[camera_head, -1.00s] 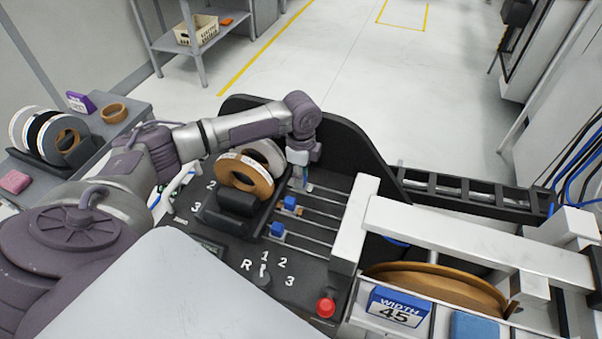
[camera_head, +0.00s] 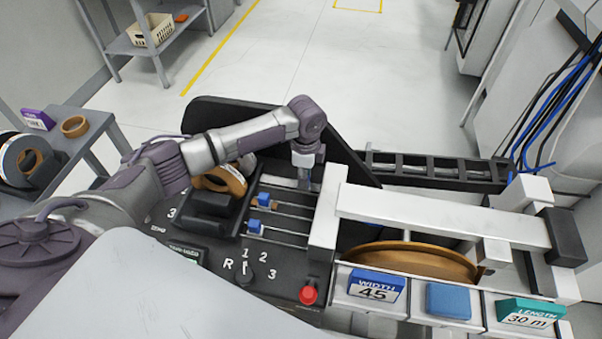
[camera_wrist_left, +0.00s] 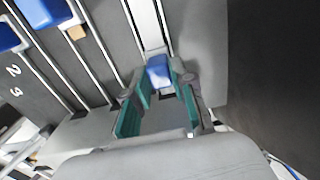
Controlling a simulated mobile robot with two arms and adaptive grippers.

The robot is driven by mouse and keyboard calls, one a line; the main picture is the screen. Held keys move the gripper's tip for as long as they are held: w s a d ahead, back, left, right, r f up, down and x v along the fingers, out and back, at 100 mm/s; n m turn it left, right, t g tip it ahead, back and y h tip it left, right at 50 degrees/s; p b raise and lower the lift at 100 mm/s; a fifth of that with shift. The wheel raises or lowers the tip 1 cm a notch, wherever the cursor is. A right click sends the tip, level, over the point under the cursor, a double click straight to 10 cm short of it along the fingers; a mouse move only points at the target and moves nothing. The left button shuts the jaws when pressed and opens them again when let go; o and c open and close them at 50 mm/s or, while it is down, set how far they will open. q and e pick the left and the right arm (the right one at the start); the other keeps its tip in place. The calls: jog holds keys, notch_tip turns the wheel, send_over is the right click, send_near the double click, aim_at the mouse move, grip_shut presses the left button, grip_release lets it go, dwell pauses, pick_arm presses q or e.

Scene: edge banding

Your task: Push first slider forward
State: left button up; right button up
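The first slider, a small blue block (camera_wrist_left: 158,70), shows in the left wrist view at the tips of my left gripper (camera_wrist_left: 165,88). The green-padded fingers stand apart on either side of it; firm contact cannot be made out. In the head view my left gripper (camera_head: 305,185) points down at the far rail (camera_head: 278,182), close to the white beam, and hides this slider. The second slider (camera_head: 264,199) and third slider (camera_head: 254,226) are blue blocks on the nearer rails, further left than my gripper. My right gripper is out of view.
The white beam (camera_head: 328,215) stands just right of the rails. A tape roll (camera_head: 222,180) sits left of them, partly behind my arm. A dial (camera_head: 245,272) and red button (camera_head: 308,293) are on the near panel. The black side wall (camera_head: 345,160) rises behind my gripper.

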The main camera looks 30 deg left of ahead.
pick_arm(q)
jog(key=o, duration=0.5)
jog(key=shift+w+d, duration=0.1)
jog(key=shift+d, duration=0.2)
jog(key=shift+c, duration=0.2)
jog(key=shift+a, duration=0.1)
jog(key=shift+r, duration=0.2)
notch_tip(320, 180, up, 12)
jog(key=shift+f, duration=0.15)
